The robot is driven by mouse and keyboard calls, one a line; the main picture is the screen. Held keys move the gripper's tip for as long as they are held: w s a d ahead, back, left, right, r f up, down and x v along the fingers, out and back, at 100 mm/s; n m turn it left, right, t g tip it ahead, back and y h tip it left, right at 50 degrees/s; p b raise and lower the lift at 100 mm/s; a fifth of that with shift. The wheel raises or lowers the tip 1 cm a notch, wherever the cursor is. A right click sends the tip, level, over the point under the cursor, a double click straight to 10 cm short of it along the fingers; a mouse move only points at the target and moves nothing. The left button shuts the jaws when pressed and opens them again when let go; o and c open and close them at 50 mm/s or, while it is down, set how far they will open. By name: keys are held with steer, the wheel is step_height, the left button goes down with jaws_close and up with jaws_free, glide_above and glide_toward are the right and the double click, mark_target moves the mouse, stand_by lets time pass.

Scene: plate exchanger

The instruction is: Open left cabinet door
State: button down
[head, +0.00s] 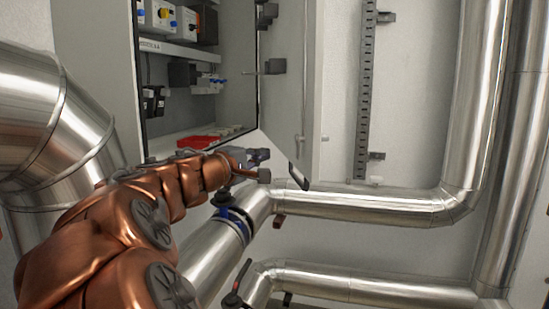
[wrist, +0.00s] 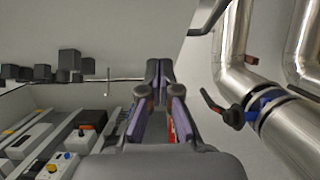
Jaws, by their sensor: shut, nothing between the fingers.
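A grey cabinet is open, and its interior (head: 236,95) shows in the head view. A light grey door panel (head: 285,100) stands swung out on the opening's right side, its slanted lower edge ending in a dark corner. It fills much of the upper wrist view (wrist: 125,25). I cannot tell whether this is the left door. Another grey panel (head: 95,80) borders the opening on the left; I cannot tell if it is a door. My gripper (head: 263,165) is near the swung panel's lower edge; contact is unclear. In the wrist view, its fingertips (wrist: 158,68) are together and empty.
Electrical modules (head: 160,14) and a red item (head: 198,142) are inside the cabinet. Steel pipes run left (head: 45,120), below and right (head: 480,90). A valve with a blue collar (head: 232,218) is just below my gripper. A slotted rail (head: 366,95) is on the wall.

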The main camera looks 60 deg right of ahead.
mark_target(291, 145)
steer(key=d+p, duration=0.2)
steer(key=d, duration=0.6)
steer(key=shift+w+d+r, duration=0.1)
steer(key=shift+d, duration=0.75)
